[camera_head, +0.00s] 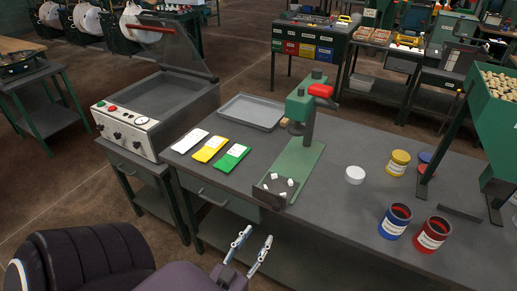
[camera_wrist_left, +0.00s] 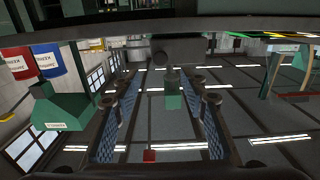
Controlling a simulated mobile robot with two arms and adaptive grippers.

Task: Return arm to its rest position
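My left gripper (camera_head: 257,236) is low at the bottom centre of the head view, in front of the workbench (camera_head: 345,215) and below the height of its top. Its two fingers are spread apart with nothing between them. In the left wrist view both fingers (camera_wrist_left: 163,90) with blue pads also stand apart and empty. A dark rounded arm part and a purple one of mine fill the lower left of the head view. My right gripper is in neither view.
The bench carries a green press (camera_head: 304,120), a grey tray (camera_head: 252,112), coloured packets (camera_head: 210,149) and open cans (camera_head: 395,221). A vacuum sealer (camera_head: 160,100) stands on a stand at the left.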

